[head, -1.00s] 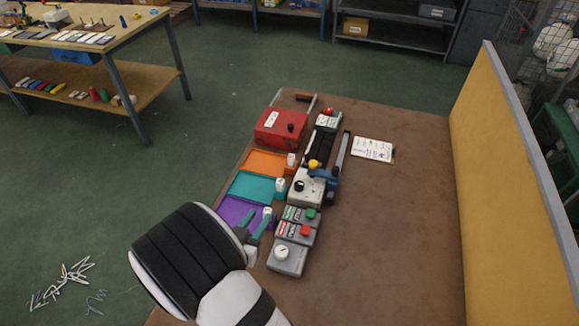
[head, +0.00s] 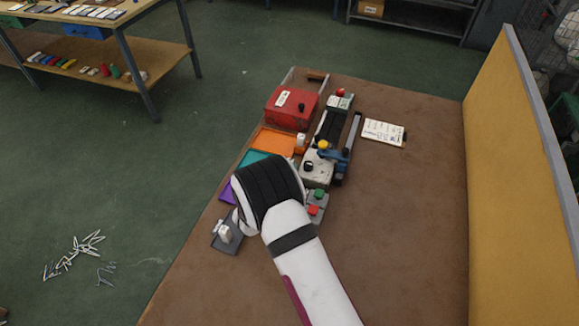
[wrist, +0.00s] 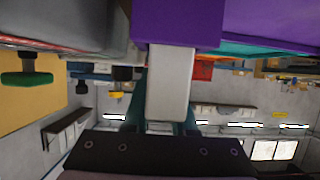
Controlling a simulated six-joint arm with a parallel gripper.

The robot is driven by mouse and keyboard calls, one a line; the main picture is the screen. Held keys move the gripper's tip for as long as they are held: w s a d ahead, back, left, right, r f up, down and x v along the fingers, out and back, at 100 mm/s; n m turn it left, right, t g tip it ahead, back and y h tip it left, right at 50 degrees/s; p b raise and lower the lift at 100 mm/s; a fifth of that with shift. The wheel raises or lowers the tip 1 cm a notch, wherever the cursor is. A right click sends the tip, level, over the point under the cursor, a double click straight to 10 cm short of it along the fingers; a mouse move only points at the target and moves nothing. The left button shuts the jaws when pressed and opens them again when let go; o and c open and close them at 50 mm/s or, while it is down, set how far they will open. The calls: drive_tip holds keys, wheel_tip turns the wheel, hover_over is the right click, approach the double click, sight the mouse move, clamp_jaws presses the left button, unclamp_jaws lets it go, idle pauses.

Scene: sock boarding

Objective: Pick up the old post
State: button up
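In the wrist view a pale grey-white post (wrist: 170,85) stands against a purple part (wrist: 180,25), in a view that looks upside down. The teal fingers of my gripper (wrist: 163,115) show on both sides of the post. Their tips are hidden, so I cannot tell if they touch it. In the head view my white and black wrist covers the gripper and most of the purple tray (head: 228,193). Another whitish post (head: 225,233) shows on a dark grey tray (head: 224,248) left of my wrist. I cannot tell which post is the old one.
Behind my wrist are a teal tray (head: 254,160), an orange tray (head: 272,141) and a red box (head: 290,107). To their right stands a machine (head: 318,164) with coloured buttons. A white card (head: 383,131) lies further right. The brown table (head: 410,230) is bare at right.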

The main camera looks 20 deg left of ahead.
clamp_jaws()
